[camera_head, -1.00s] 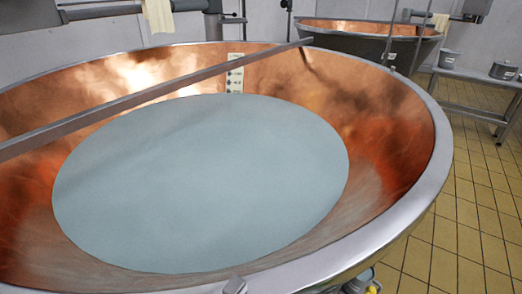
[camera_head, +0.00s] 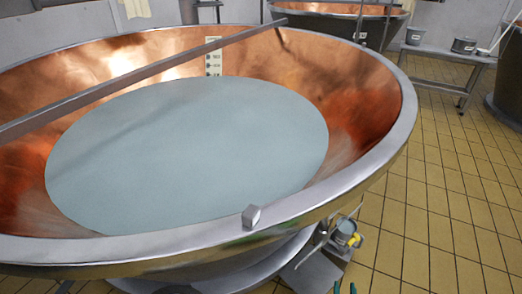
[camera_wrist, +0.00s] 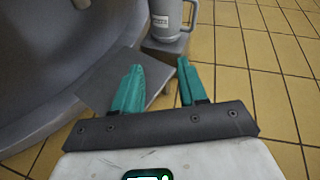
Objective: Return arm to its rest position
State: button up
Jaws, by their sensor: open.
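My gripper (camera_wrist: 159,65) shows in the wrist view with two teal fingers spread apart and nothing between them. In the head view only the teal tips of my gripper (camera_head: 345,288) show at the bottom edge, to the right of the vat's foot. The gripper is low, outside the large copper vat (camera_head: 362,110), and points toward the tiled floor. The rest of the arm is not seen in the head view.
A metal bar (camera_head: 150,80) crosses the vat of pale liquid (camera_head: 190,150). Yellow tiled floor (camera_head: 430,210) is clear to the right.

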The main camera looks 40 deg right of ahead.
jog(key=w+a+r+n+t+y, duration=0.3)
jog(key=w+a+n+y, duration=0.15)
jog(key=n, duration=0.35)
jog(key=w+a+r+n+t+y, duration=0.2)
jog(key=w+a+r+n+y, duration=0.2)
jog(key=w+a+n, duration=0.3)
jog(key=s+a+r+n+g+y, duration=0.25)
jog(key=a+n+y, duration=0.35)
jog(key=n, duration=0.8)
jog(key=s+r+n+g+h+p, duration=0.1)
jog(key=s+r+n+g+h, duration=0.1)
jog(key=s+r+n+g, duration=0.4)
jog(key=s+r+n+g+h, duration=0.2)
jog(key=s+r+n+g, duration=0.15)
jog(key=s+n, duration=0.5)
notch_tip(320, 180, up, 29)
jog(key=w+n+p, duration=0.1)
jog(key=p, duration=2.9)
jog(key=shift+a, duration=0.4)
jog(key=shift+w+n+y, duration=0.1)
jog(key=shift+n+y, duration=0.15)
